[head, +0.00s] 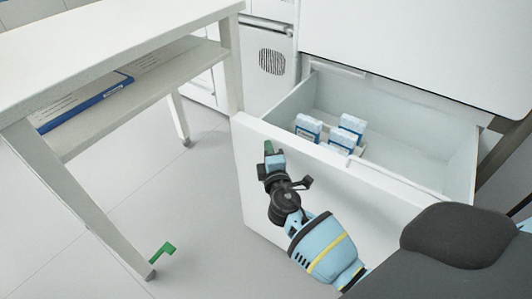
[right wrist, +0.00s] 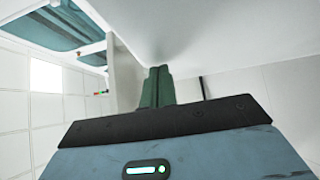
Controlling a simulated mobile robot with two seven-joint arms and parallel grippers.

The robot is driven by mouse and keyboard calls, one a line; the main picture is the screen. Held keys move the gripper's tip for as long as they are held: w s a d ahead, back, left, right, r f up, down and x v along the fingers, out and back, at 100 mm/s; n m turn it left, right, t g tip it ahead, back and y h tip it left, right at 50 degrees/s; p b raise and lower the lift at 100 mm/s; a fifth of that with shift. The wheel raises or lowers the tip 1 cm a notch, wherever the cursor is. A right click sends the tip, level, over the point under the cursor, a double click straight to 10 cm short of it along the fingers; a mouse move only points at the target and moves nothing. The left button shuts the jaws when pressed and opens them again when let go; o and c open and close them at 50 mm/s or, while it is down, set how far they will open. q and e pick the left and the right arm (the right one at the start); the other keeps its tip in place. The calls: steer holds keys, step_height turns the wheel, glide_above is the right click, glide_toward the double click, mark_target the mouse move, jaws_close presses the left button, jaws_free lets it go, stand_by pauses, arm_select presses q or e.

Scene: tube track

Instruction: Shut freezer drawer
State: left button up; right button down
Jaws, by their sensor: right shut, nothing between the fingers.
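The freezer drawer (head: 350,192) is pulled out from the white freezer body (head: 410,40) in the head view. Its pale interior shows, with several small blue-and-white boxes (head: 308,127) near its front left. My right gripper (head: 268,148) is shut and empty at the left part of the drawer's front panel. Its green fingers also show in the right wrist view (right wrist: 157,86), close to a smooth white surface. I cannot tell whether the fingertips touch the panel. My left gripper is not in view.
A white table (head: 100,45) with a lower shelf stands at the left, close to the drawer's left corner. A blue-and-white flat box (head: 85,103) lies on the shelf. A small green piece (head: 162,252) shows by the near table leg. Tiled floor (head: 190,210) is clear between table and drawer.

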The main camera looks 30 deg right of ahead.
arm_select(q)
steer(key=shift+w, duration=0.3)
